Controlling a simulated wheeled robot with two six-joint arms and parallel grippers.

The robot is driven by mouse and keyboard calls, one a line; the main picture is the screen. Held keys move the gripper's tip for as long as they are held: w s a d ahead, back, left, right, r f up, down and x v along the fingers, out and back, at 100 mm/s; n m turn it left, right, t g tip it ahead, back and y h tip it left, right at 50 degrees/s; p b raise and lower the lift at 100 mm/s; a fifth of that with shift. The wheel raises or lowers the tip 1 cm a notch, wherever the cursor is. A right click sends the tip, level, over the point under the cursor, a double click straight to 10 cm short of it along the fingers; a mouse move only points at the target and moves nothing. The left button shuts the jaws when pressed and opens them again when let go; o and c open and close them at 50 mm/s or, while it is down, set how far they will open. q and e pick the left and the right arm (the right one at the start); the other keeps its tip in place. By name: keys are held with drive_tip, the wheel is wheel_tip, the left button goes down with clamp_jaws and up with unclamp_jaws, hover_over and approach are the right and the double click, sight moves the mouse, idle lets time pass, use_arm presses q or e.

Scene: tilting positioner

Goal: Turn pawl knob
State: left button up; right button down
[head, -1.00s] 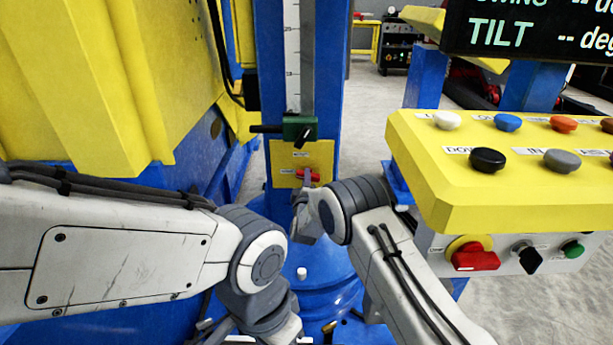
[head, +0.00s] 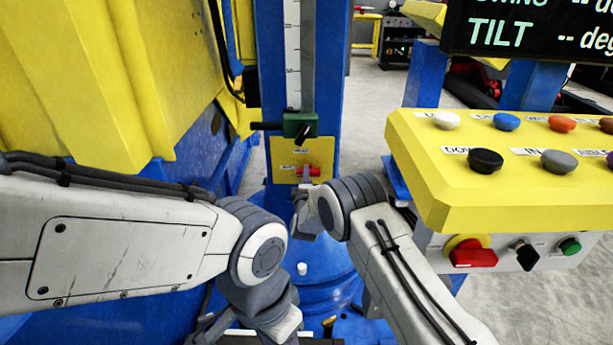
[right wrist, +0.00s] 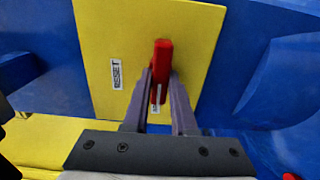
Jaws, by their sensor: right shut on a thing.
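The red pawl knob (head: 314,171) sits on a small yellow plate (head: 285,160) on the blue column. It also shows in the right wrist view (right wrist: 162,60), its long side running up and down the picture. My right gripper (right wrist: 160,82) is shut on the knob, one grey finger on each side. In the head view the right gripper (head: 306,176) reaches the knob from below. A RESET label is left of the knob in the wrist view; another label is partly hidden by the knob and fingers. My left arm is in the head view, but its gripper is not clearly seen.
A green block with a dark lever (head: 300,125) sits just above the plate, below a scale (head: 292,60). A yellow button console (head: 500,165) stands close at right. A large yellow structure (head: 100,80) fills the left.

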drive_tip(key=c, duration=0.7)
unclamp_jaws()
drive_tip(key=shift+s, duration=0.1)
drive_tip(key=s+p, duration=0.2)
drive_tip(key=s, duration=0.8)
drive_tip(key=shift+s+d, duration=0.1)
drive_tip(key=shift+s, duration=0.1)
